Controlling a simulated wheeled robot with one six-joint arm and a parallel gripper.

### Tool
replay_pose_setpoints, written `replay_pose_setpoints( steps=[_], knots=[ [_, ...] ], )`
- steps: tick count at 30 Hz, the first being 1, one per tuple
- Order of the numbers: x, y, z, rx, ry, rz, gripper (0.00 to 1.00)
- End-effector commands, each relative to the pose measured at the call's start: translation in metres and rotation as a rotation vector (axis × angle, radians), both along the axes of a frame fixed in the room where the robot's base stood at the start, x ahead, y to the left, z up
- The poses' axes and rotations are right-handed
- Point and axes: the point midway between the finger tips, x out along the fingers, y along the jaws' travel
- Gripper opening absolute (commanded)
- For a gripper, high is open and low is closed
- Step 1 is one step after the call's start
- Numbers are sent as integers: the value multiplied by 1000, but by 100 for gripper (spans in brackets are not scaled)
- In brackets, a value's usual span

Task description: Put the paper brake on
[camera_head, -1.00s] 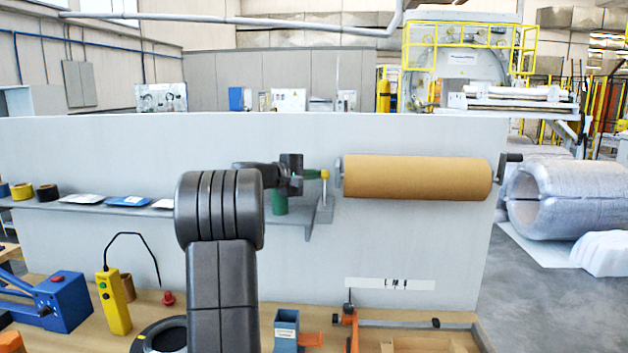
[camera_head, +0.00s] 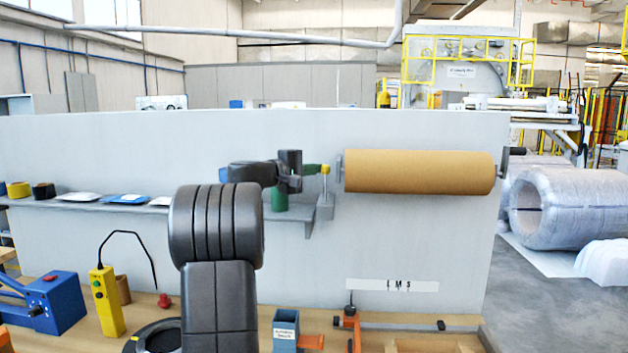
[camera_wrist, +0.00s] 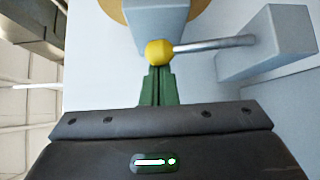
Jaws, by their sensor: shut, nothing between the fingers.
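The paper brake is a lever with a yellow knob (camera_head: 325,169) on a thin metal rod, rising from a grey block (camera_head: 325,207) just left of the brown paper roll (camera_head: 420,172). In the wrist view, the rod (camera_wrist: 215,44) runs from the knob (camera_wrist: 158,52) to a grey block (camera_wrist: 265,48) on the right. My gripper (camera_head: 313,169) has green fingers, shut and empty. Their tips (camera_wrist: 157,70) are right at the knob in the wrist view; I cannot tell whether they touch it. The roll shows only as a brown edge at the top there.
A grey shelf (camera_head: 250,214) with tape rolls and packets runs along the panel (camera_head: 400,240) to the left. A green cylinder (camera_head: 279,198) stands near its right end, under my gripper. The bench below holds a yellow control box (camera_head: 106,300) and several tools.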

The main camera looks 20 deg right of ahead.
Motion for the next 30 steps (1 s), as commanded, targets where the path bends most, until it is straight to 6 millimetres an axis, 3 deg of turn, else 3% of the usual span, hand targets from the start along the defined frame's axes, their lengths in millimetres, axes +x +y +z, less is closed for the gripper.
replay_pose_setpoints(
  steps=[5,30],
  knots=[
    [-6,2,-9,-32,-67,-1,0],
    [-39,18,-10,-211,-438,-2,0]
  ],
)
